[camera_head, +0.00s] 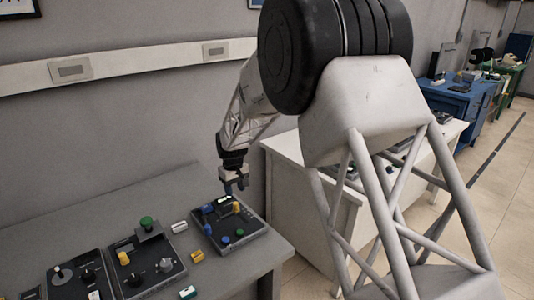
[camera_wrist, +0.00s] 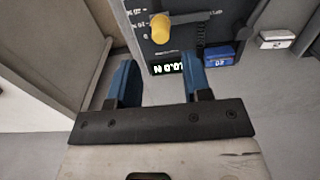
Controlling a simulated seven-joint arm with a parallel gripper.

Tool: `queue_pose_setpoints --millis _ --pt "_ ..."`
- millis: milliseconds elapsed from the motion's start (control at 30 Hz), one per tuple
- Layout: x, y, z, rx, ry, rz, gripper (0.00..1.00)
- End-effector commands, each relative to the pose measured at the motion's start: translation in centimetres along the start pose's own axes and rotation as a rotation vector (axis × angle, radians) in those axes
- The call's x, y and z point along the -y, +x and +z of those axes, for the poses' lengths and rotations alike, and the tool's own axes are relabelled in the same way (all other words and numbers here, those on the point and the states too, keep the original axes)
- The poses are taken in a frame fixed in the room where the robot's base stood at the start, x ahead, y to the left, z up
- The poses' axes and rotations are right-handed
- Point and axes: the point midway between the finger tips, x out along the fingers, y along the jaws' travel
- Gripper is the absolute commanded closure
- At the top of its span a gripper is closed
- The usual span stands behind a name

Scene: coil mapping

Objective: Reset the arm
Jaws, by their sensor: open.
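My gripper (camera_head: 236,186) hangs above the far edge of a dark panel (camera_head: 250,246) at the right end of the grey table. In the wrist view my gripper's two blue fingers (camera_wrist: 157,72) are spread with nothing between them. The panel carries a lit display (camera_wrist: 168,69), upside down in the wrist view and hard to read. A yellow knob (camera_wrist: 160,28) stands beyond the fingertips, apart from them. A blue block (camera_wrist: 220,55) with a label sits beside the display. The panel also has a blue knob (camera_head: 225,240) and a green knob (camera_head: 240,233).
Left of the panel lie a white block (camera_head: 180,227) and a yellow block (camera_head: 197,256). A white table (camera_head: 305,205) stands behind my arm, past a gap.

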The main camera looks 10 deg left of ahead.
Motion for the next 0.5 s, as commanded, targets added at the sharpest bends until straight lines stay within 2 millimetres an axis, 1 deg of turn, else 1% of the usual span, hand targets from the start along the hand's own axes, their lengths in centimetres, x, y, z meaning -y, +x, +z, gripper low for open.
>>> queue_pose_setpoints --millis 167,267,367,500 --pt "-0.6 -1.3 1.1 -0.007 0.016 0.002 0.55" --pt "-1.2 -2.5 2.5 -0.011 0.035 0.004 0.55" --pt "-1.9 -4.2 4.4 -0.019 0.061 0.007 0.55" --pt "-3.1 -6.9 7.8 -0.032 0.104 0.011 0.55"
